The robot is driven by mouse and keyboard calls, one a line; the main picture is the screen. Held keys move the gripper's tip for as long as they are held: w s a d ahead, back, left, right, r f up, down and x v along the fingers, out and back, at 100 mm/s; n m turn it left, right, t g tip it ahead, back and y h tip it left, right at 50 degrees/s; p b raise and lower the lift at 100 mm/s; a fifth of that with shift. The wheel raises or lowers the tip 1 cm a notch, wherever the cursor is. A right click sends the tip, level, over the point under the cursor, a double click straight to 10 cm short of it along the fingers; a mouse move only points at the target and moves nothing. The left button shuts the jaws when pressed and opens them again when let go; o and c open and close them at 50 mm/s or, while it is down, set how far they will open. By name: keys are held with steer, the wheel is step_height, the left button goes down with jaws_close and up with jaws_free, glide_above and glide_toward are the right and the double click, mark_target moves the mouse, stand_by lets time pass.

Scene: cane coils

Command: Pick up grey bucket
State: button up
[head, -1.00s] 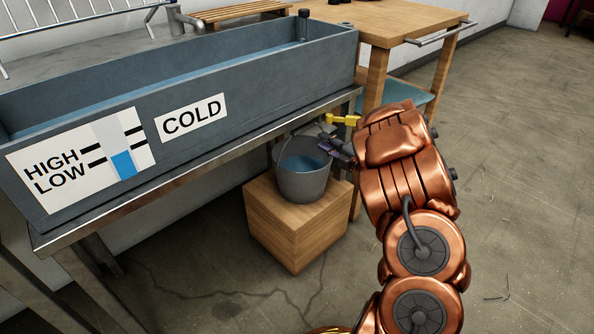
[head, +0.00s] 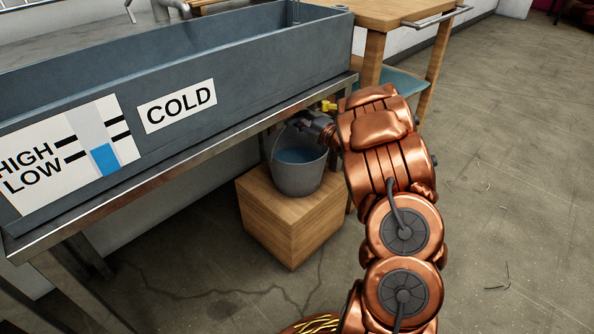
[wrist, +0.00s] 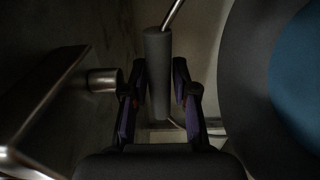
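The grey bucket (head: 299,176) stands upright on a wooden box, with blue water inside. In the wrist view its dark rim and the blue water (wrist: 298,75) fill the right side. Its thin wire handle is raised and carries a grey cylindrical grip (wrist: 158,70). The fingertips are small and dark in the head view.
The wooden box (head: 290,228) stands beside the metal table (head: 190,166) bearing the large grey trough (head: 230,75) marked COLD. The table edge is close to my gripper, at left in the wrist view (wrist: 45,105). A wooden cart (head: 395,15) stands behind. Floor at right is clear.

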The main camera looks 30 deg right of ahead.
steer(key=shift+w, duration=0.1)
steer(key=shift+c, duration=0.2)
jaws_close()
steer(key=shift+r, duration=0.1)
stand_by(0.4)
